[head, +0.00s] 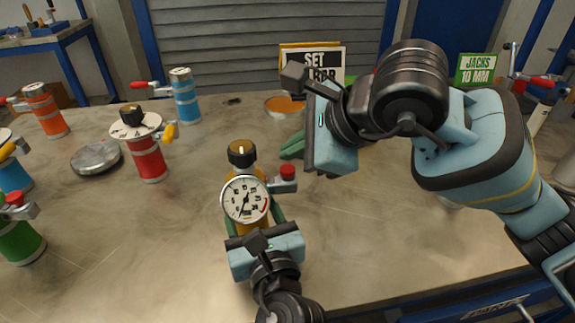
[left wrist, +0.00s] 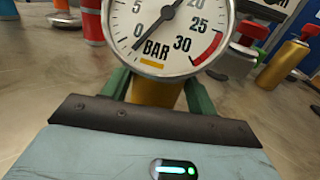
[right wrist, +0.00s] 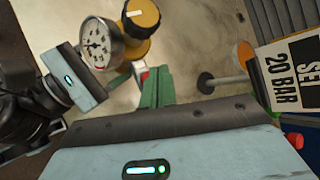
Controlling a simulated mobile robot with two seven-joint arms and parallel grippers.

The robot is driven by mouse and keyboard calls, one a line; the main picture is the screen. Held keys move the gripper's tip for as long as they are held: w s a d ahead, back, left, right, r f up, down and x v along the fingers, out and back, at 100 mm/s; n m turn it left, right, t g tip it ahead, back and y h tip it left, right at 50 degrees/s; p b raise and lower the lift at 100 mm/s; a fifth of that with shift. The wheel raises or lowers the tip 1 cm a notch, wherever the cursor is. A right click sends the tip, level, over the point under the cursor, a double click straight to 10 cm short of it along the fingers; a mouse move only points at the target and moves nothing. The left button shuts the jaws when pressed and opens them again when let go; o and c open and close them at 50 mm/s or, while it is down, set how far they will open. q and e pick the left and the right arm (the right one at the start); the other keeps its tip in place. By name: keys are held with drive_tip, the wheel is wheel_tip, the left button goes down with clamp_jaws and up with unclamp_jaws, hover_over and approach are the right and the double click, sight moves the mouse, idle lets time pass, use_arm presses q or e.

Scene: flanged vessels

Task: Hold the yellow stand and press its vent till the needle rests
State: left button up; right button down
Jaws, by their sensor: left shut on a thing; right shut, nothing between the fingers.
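The yellow stand (head: 262,175) stands upright on the bench, with a round gauge (head: 246,199), a black knob and a red vent button (head: 288,172) on a grey side arm. My left gripper (head: 262,228) is shut on the stand's body below the gauge; its green fingers flank the yellow body (left wrist: 155,92) in the left wrist view. The needle (left wrist: 153,28) points lower left, near 0. My right gripper (head: 292,147) is shut and empty, just behind the vent and apart from it. Its green fingertips (right wrist: 156,82) are together in the right wrist view.
A sign (right wrist: 291,74) reads "SET 20 BAR" at the back. A red vessel (head: 148,158), a blue one (head: 185,97), an orange one (head: 46,112) and a green one (head: 20,240) stand at left. A round metal dish (head: 97,156) lies among them. The bench front is clear.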

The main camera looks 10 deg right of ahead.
sight(294, 170)
drive_tip(key=shift+r, duration=2.5)
idle(1.7)
wheel_tip(294, 170, up, 4)
drive_tip(key=shift+f, duration=0.1)
drive_tip(key=shift+f, duration=0.1)
idle(0.3)
drive_tip(key=shift+f, duration=4.35)
